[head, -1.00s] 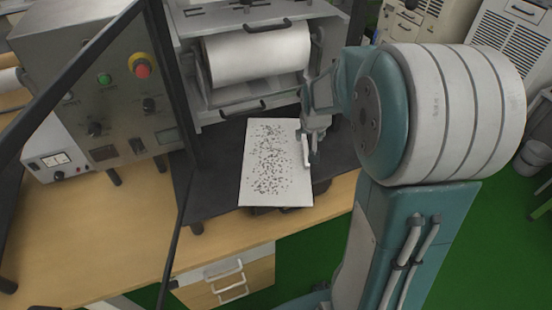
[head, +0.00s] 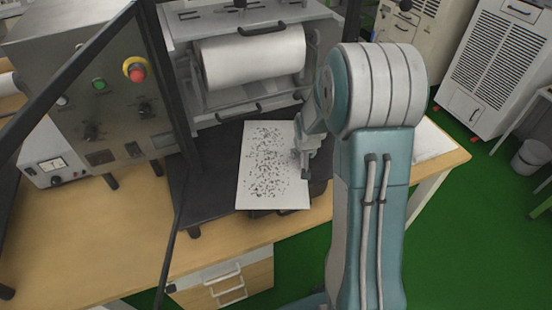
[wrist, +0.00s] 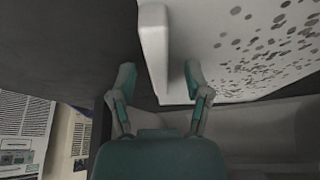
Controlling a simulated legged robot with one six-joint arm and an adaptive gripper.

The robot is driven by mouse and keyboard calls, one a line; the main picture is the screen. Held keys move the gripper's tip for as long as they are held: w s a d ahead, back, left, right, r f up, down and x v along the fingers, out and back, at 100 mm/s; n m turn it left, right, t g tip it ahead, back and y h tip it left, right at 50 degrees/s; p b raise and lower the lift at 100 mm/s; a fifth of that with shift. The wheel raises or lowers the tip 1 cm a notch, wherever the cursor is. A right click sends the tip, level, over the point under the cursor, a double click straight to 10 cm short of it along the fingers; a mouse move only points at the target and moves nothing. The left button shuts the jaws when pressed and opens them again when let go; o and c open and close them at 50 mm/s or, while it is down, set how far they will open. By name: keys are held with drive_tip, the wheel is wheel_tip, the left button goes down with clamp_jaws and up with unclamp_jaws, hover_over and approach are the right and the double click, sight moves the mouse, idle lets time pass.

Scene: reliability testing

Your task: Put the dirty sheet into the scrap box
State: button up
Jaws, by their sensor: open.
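The dirty sheet (head: 268,185) is white with dark speckles. It lies flat on the dark platform in front of the roller machine; it also shows in the wrist view (wrist: 255,50). My gripper (head: 303,170) is at the sheet's right edge in the head view. In the wrist view my gripper (wrist: 160,88) is open, its fingers on either side of a pale raised strip (wrist: 154,45) along the sheet's edge. I cannot tell whether the fingers touch it. No box clearly marked for scrap shows.
The roller machine (head: 252,60) stands behind the sheet, with a control box (head: 95,105) at left. Black frame posts (head: 172,90) stand close by. The wooden bench (head: 120,235) is clear at front left. A grey bin (head: 533,157) stands on the green floor at far right.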

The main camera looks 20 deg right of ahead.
drive_tip(key=shift+d, duration=0.4)
drive_tip(key=c, duration=0.4)
drive_tip(key=shift+a, duration=0.25)
clamp_jaws()
drive_tip(key=shift+a, duration=0.3)
